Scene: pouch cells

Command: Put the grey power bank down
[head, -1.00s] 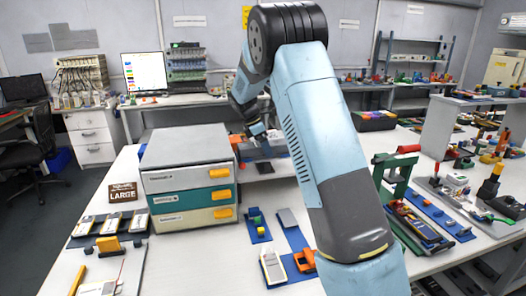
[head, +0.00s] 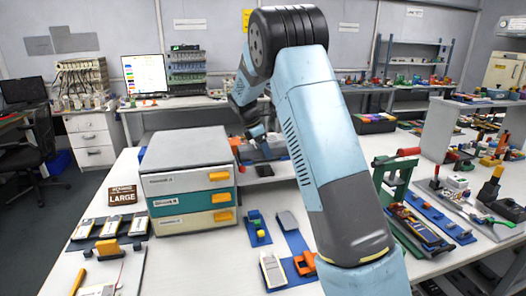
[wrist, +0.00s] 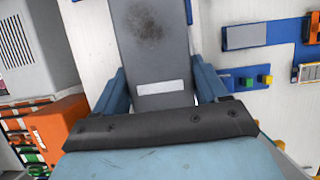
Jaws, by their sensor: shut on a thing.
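My gripper (wrist: 157,88) shows in the wrist view with its two blue fingers closed on the sides of a grey power bank (wrist: 155,65). The power bank is a flat dark grey slab with a dark smudge on its face and a white label near my palm. Its far end runs out of the top of the picture. In the head view my gripper (head: 256,133) is small and far off, beyond the drawer cabinet and partly behind my arm. I cannot tell whether the power bank touches the bench.
A cabinet with grey, teal and cream drawers (head: 188,188) stands left of my arm. Blue strips with small parts (head: 292,238) lie in front. A green press (head: 397,178) stands to the right. In the wrist view, an orange bin (wrist: 55,130) is at the left, with bare white bench (wrist: 90,35) beside the power bank.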

